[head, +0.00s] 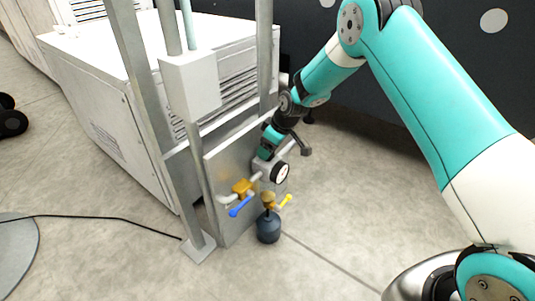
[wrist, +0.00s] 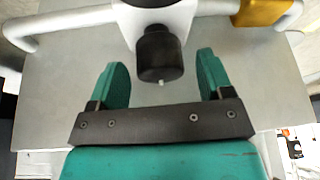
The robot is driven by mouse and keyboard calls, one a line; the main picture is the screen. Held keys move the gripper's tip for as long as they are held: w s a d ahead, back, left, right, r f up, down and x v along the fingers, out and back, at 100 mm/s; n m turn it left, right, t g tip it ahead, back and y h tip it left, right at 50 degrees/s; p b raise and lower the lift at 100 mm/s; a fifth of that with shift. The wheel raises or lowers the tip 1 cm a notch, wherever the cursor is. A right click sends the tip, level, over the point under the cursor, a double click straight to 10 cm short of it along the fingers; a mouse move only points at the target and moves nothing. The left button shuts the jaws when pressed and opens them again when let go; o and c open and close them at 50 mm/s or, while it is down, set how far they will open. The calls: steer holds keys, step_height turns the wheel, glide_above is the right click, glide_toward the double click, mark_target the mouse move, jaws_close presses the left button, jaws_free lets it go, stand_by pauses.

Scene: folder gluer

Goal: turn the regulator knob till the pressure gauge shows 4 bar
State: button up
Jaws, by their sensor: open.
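The black regulator knob (wrist: 160,55) shows in the wrist view below a pale grey regulator body, with a small white mark at its near end. My gripper (wrist: 161,64) is open, its two teal fingers on either side of the knob with a visible gap at each side. In the head view my gripper (head: 268,145) is at the top of the regulator and hides the knob. The pressure gauge (head: 281,173) faces right with a dark rim and a pale face. Its needle and reading are too small to tell.
A brass-coloured valve (head: 243,187) with a blue lever (head: 240,206) sits left of the gauge. Grey frame posts and a white box (head: 190,85) stand left.

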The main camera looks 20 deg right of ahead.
steer(key=shift+x, duration=0.95)
steer(key=shift+c, duration=0.2)
steer(key=c, duration=0.9)
steer(key=shift+o, duration=0.2)
steer(key=shift+r+n, duration=0.15)
steer(key=shift+n, duration=0.25)
steer(key=shift+n+g+y+p, duration=0.3)
steer(key=shift+n+g+p, duration=0.2)
steer(key=shift+n, duration=0.6)
steer(key=o, duration=0.9)
